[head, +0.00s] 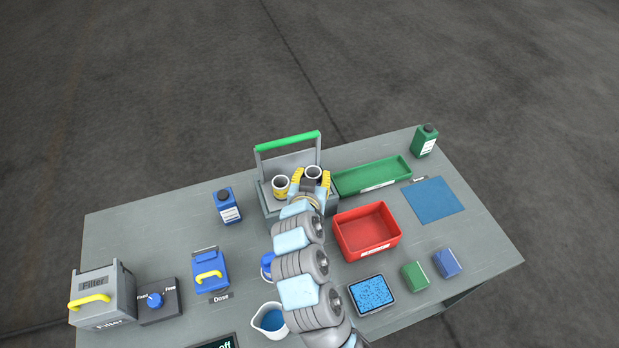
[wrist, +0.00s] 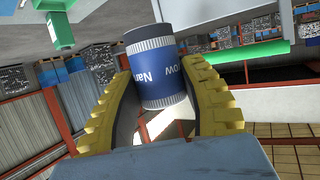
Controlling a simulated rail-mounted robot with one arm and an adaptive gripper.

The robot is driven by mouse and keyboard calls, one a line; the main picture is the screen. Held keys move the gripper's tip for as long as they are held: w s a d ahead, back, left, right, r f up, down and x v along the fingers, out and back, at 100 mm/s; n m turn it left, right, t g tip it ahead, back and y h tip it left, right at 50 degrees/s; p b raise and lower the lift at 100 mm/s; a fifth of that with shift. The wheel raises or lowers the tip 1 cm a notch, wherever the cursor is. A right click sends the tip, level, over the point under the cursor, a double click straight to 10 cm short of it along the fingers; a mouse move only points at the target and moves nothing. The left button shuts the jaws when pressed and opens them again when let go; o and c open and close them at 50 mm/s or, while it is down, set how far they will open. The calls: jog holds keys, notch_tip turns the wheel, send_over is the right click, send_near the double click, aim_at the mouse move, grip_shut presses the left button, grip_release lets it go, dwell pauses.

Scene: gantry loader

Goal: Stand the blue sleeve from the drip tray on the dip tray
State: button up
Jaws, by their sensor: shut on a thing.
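The blue sleeve (wrist: 160,72) has white bands and the word "Narrow" on its side. A shallow dark tray (head: 372,311) with a speckled blue surface stands at the front right. The tray labels are too small to read.
A green tray (head: 375,175), a red bin (head: 366,253) and a blue mat (head: 433,200) lie to the right. A jug (head: 270,321) of blue liquid stands near my arm at the front.

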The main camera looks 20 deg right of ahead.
jog(key=w+f, duration=0.2)
jog(key=w+d+f, duration=0.1)
jog(key=w+f, duration=0.1)
jog(key=w+d+f+b, duration=0.1)
jog(key=w, duration=0.1)
jog(key=shift+w+f, duration=0.2)
jog(key=shift+f, duration=0.2)
jog(key=shift+w+d+f, duration=0.2)
jog(key=shift+w+f, duration=0.2)
jog(key=shift+f, duration=1.7)
jog(key=shift+b, duration=0.3)
jog(key=shift+f, duration=0.2)
jog(key=o, duration=1.2)
